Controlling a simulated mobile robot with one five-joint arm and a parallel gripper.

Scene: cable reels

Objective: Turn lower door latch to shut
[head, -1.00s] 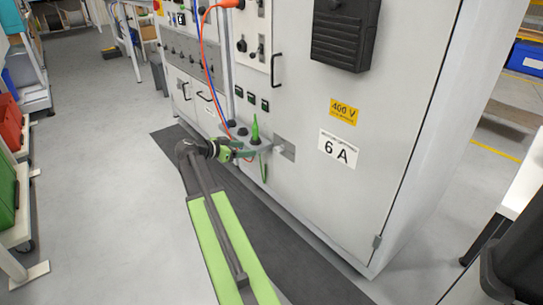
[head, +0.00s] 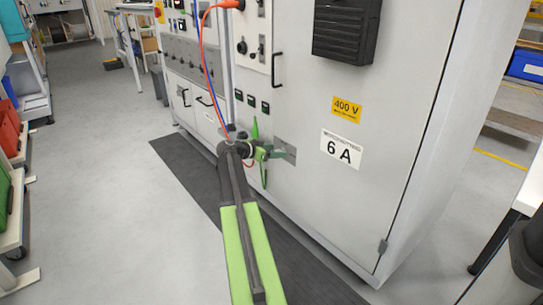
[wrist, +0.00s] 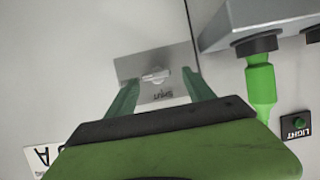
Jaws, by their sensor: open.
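The lower door latch is a small pale handle (wrist: 155,76) on a grey metal plate (wrist: 133,68). The word SHUT, upside down in the wrist view, is printed on the plate beside the handle. In the head view the plate (head: 286,143) sits low on the grey cabinet door (head: 310,210), left of the 6 A label. My gripper (wrist: 161,80) is open, its two green fingers on either side of the handle in the wrist view. I cannot tell whether they touch it. In the head view my gripper (head: 285,153) is in front of the plate and hides part of it.
A grey ledge (wrist: 265,18) with a green plug (wrist: 260,85) hanging from it is close to the right finger. Red and blue cables (head: 205,60) hang at the cabinet's left. Open floor (head: 110,220) lies to the left.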

